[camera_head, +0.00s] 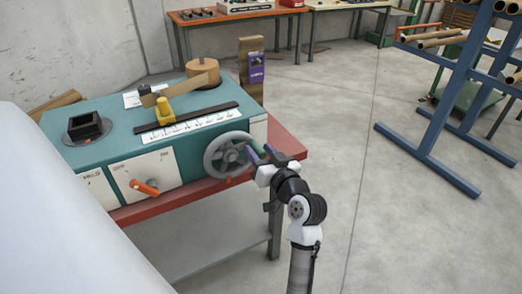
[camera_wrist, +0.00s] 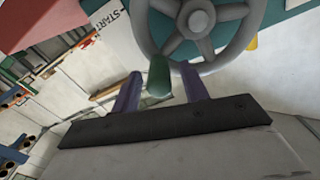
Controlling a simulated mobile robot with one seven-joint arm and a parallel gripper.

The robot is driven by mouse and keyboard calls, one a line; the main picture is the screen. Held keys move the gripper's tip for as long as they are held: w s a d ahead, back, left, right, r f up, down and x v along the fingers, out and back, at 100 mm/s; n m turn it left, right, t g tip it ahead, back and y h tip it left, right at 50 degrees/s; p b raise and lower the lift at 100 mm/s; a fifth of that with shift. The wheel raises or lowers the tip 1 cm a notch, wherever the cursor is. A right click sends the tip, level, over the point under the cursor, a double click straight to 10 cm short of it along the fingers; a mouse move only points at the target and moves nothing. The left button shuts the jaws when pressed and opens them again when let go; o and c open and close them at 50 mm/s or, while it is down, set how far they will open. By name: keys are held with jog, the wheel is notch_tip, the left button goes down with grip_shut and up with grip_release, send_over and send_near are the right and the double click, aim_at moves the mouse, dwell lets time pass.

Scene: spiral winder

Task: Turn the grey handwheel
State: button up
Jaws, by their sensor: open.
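The grey handwheel (camera_head: 228,155) is a spoked wheel on the front right of a teal machine (camera_head: 75,158). A green handle (camera_head: 252,154) sticks out from its right side. My gripper (camera_head: 257,154) is open at the wheel's right side, with its purple fingers around the handle. In the wrist view, the handwheel (camera_wrist: 200,20) fills the top. The green handle (camera_wrist: 159,78) stands between my two fingers (camera_wrist: 160,88), with a gap visible on each side. Whether a finger touches it lower down, I cannot tell.
An orange lever (camera_head: 145,187) is on the front panel, left of the wheel. The machine stands on a red-topped table (camera_head: 285,142). A blue rack (camera_head: 445,110) with brown tubes stands at the right. The floor (camera_head: 350,120) between them is clear.

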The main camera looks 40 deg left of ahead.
jog(key=shift+c, duration=0.4)
grip_shut()
jog(key=shift+a+r+n, duration=0.1)
jog(key=shift+a+n, duration=0.05)
jog(key=shift+n, duration=0.15)
